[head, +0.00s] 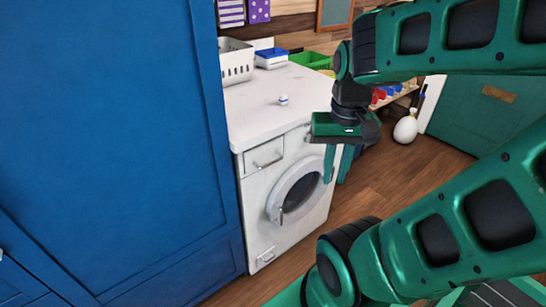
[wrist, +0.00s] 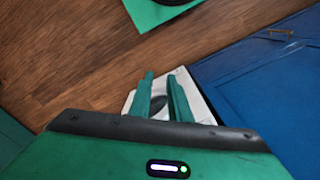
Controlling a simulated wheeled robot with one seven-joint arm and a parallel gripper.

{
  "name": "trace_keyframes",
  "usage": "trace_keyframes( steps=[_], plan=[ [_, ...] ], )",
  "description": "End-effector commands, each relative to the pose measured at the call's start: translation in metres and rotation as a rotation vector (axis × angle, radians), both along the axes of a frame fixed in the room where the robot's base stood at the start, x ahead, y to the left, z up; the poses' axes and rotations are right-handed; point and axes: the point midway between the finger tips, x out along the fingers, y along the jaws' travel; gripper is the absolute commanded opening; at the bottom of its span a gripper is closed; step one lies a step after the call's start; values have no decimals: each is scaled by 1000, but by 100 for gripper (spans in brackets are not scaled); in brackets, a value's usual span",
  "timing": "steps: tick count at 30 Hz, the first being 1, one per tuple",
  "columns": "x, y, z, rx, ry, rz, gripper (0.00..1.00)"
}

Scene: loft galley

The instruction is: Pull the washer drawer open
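The white washer (head: 252,215) stands against the tall blue cabinet, its round door closed. Its drawer (head: 264,157) is at the upper left of the front, with a bar handle (head: 268,163); the drawer front looks flush, so it appears shut. My gripper (head: 329,178) is right of the drawer, in front of the washer's upper right side, fingers pointing down and apart from the handle. In the wrist view my gripper (wrist: 161,76) has its two fingers apart with nothing held; part of the washer (wrist: 190,88) shows behind them, and the drawer cannot be made out.
A tall blue cabinet (head: 110,130) borders the washer's left side. Wooden floor (head: 410,175) is open to the right, with a white vase (head: 406,128) farther back.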

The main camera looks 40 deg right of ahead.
Motion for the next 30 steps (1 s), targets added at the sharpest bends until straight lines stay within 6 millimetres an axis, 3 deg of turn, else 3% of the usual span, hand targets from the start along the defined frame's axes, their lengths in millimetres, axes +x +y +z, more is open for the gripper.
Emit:
trace_keyframes(
  steps=[8,12,16,21,30],
  plan=[
    [106,-23,-3,-37,-60,-384,17],
    [167,-29,-14,-9,-107,-603,17],
    [212,-31,-27,37,-137,-768,17],
    [244,-32,-37,84,-157,-898,17],
    [256,-31,-62,99,-158,-936,17]
  ],
)
